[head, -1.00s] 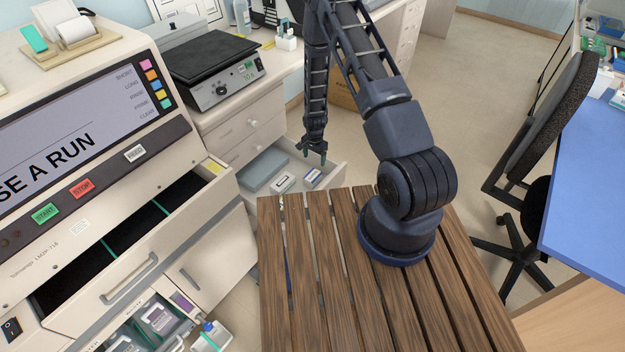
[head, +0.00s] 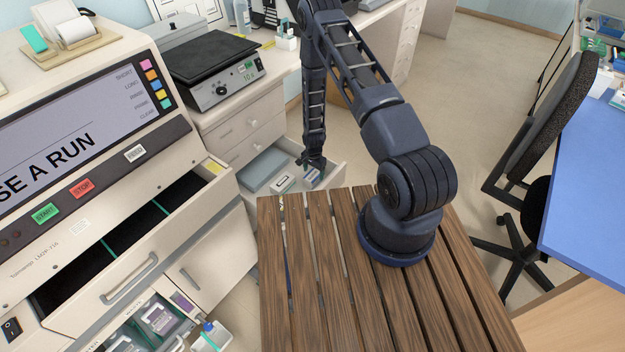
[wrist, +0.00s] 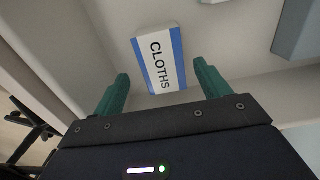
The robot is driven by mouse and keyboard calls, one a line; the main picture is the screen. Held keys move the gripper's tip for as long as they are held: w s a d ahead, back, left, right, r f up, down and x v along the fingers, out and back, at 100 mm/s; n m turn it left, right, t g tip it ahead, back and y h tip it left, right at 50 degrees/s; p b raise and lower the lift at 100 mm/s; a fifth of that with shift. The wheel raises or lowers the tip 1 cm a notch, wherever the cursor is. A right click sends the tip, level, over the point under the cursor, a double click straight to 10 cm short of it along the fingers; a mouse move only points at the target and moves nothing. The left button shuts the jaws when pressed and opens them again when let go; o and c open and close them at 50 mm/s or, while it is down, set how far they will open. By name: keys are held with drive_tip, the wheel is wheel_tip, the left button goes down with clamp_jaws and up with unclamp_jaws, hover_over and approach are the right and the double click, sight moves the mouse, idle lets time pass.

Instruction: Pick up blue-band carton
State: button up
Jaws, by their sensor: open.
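The blue-band carton (wrist: 158,60) is a white box with blue edges and the word CLOTHS, lying in the open drawer. In the head view the carton (head: 313,178) is at the drawer's right part, partly hidden by my gripper. My gripper (head: 311,163) is right above it, pointing down. In the wrist view my gripper (wrist: 160,84) shows two green fingers, open, one on each side of the carton's near end. I cannot tell whether they reach down beside it. Nothing is held.
The open drawer (head: 330,172) also holds another white carton (head: 283,183) and a grey box (head: 266,170) to the left. The drawer walls stand close around. A slatted wooden surface (head: 335,280) lies in front, and a staining machine (head: 140,265) stands at left.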

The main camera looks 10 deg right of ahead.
sight(313, 175)
drive_tip(key=shift+a+f, duration=0.15)
drive_tip(key=shift+f, duration=0.95)
drive_tip(key=shift+a+f, duration=0.1)
drive_tip(key=shift+f, duration=0.95)
drive_tip(key=c, duration=1)
drive_tip(key=shift+r, duration=0.1)
drive_tip(key=shift+c, duration=0.2)
